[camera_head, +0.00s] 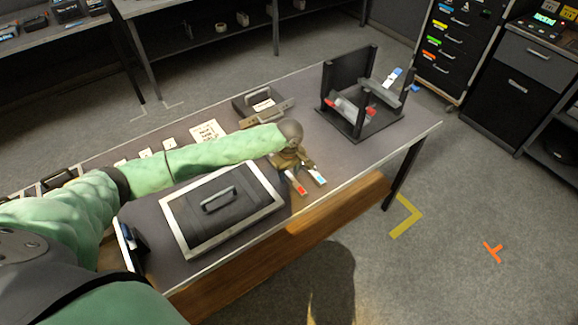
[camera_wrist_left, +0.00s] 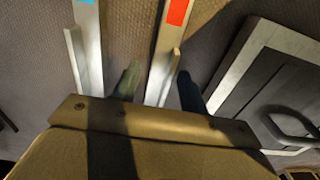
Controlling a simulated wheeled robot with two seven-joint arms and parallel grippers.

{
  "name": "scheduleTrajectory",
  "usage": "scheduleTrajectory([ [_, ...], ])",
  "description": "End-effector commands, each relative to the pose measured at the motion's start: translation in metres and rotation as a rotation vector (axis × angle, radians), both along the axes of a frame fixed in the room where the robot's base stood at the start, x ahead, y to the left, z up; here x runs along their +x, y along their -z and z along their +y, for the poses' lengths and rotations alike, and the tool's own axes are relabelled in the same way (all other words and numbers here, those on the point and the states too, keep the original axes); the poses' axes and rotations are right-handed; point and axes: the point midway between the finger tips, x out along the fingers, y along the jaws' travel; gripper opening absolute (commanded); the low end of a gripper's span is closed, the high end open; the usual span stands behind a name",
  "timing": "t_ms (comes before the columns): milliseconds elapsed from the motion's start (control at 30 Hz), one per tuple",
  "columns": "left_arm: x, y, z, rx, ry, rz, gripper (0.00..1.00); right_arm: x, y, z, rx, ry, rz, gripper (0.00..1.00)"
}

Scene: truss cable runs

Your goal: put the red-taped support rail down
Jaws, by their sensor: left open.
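The red-taped support rail (camera_head: 299,187) is a pale metal rail with a red patch near its end. It appears to lie on the grey table, and it also shows in the left wrist view (camera_wrist_left: 170,40). A similar blue-taped rail (camera_head: 318,176) lies beside it; in the left wrist view it is to the left (camera_wrist_left: 88,40). My left gripper (camera_head: 288,163) is low over the near ends of the rails. In the left wrist view its fingers are apart, one on each side of the red-taped rail; contact cannot be told. My right gripper is not in view.
A dark lidded panel with a pale frame (camera_head: 179,220) lies close to the left gripper. A black stand (camera_head: 346,75) holding grey pieces with red and blue tape stands at the table's right end. A dark box (camera_head: 246,105) sits behind. Bare table lies right of the rails.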

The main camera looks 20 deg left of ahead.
Motion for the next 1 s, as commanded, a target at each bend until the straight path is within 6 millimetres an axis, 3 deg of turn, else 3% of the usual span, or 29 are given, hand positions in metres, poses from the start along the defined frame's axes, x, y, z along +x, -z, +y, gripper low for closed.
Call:
scheduleTrajectory([
  [67,0.000,-0.004,0.000,-0.001,0.000,-0.002,0.43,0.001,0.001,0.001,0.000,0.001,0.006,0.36],
  [167,0.001,-0.016,0.000,0.000,0.001,-0.002,0.43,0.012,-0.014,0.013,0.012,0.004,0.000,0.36],
  [700,0.000,-0.107,0.000,-0.001,0.000,-0.003,0.43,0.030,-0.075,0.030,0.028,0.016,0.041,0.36],
  [1000,0.000,-0.121,0.001,0.000,0.000,0.000,0.43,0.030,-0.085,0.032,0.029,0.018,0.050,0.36],
])
